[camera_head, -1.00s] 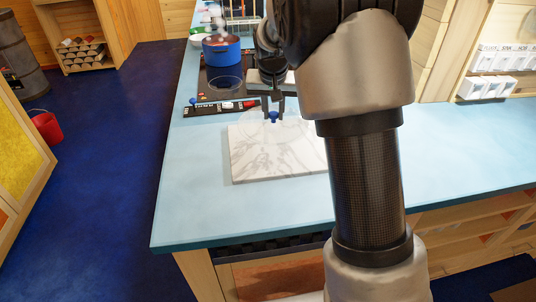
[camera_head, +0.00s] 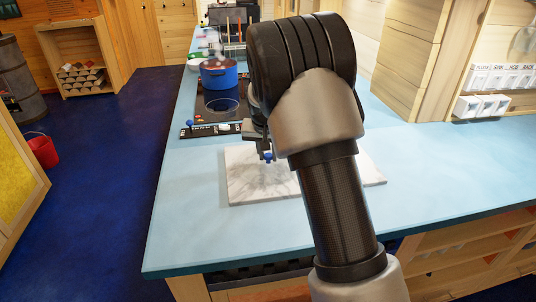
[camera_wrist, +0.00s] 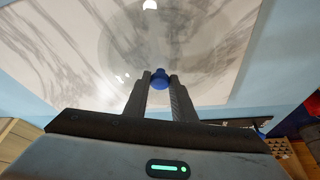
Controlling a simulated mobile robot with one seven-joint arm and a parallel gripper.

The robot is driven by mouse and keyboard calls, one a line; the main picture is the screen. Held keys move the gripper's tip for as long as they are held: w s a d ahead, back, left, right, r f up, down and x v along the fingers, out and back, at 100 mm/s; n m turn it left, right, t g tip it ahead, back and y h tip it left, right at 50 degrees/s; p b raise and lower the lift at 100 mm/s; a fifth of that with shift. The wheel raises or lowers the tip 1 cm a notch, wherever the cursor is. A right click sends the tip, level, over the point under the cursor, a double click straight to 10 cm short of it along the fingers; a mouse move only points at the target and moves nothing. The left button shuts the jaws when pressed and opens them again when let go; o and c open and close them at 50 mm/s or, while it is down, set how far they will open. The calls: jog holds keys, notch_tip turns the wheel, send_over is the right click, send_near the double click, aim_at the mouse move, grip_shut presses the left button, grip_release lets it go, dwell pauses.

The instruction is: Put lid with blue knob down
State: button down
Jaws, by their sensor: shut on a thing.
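My gripper (camera_head: 266,154) is shut on the blue knob (camera_head: 268,157) of a clear glass lid. The knob also shows between the fingertips in the wrist view (camera_wrist: 159,78). The lid (camera_wrist: 198,62) is a faint see-through disc, hard to make out in the head view. It is over a white, grey-veined marble board (camera_head: 245,190) on the light blue counter. I cannot tell whether the lid touches the board. My arm hides part of the board's right side in the head view.
A blue pot (camera_head: 219,75) stands on the black hob (camera_head: 212,101) behind the board. A control strip (camera_head: 212,129) with a blue knob lies at the hob's near edge. The counter (camera_head: 190,225) is clear in front of the board. White boxes (camera_head: 480,106) stand at the right.

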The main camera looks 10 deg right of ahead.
jog(key=c, duration=1.9)
grip_release()
jog(key=shift+f, duration=0.15)
jog(key=o, duration=0.4)
